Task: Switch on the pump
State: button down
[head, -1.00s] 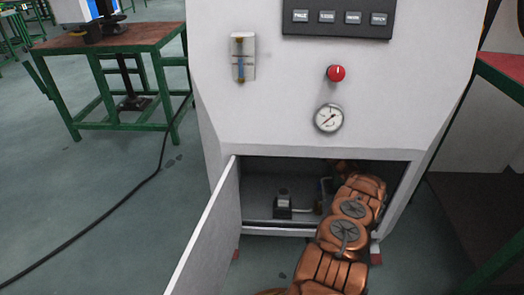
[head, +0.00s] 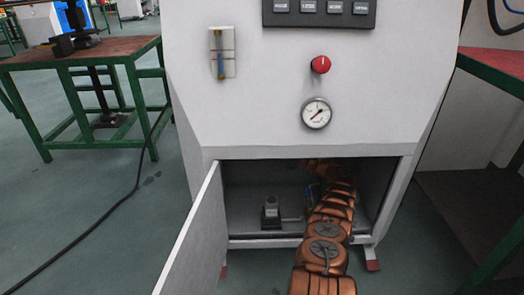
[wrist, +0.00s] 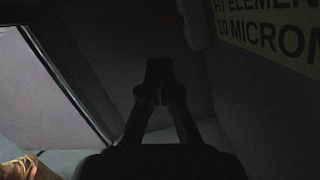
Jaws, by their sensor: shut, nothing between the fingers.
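The grey machine cabinet (head: 215,115) has a red knob (head: 320,64) above a round pressure gauge (head: 316,113). Its lower compartment is open, and my copper-coloured arm reaches into it. A small grey device with a horizontal rod (head: 271,213) stands on the compartment floor, left of my arm. I cannot tell which part is the pump or its switch. My gripper (wrist: 159,72) is shut and empty in the wrist view, inside the dark compartment. Its tips are hidden in the head view.
The compartment door (head: 192,235) stands open at the left. A yellow label reading "10 MICRON" (wrist: 275,30) is close at the right in the wrist view. A green-legged table (head: 85,105) stands at left, with a black cable (head: 95,225) on the floor.

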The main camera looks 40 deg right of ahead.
jog(key=p+x, duration=0.1)
jog(key=x, duration=0.8)
dwell(0.5)
jog(key=shift+w+a+r+p, duration=0.1)
jog(key=shift+p, duration=0.25)
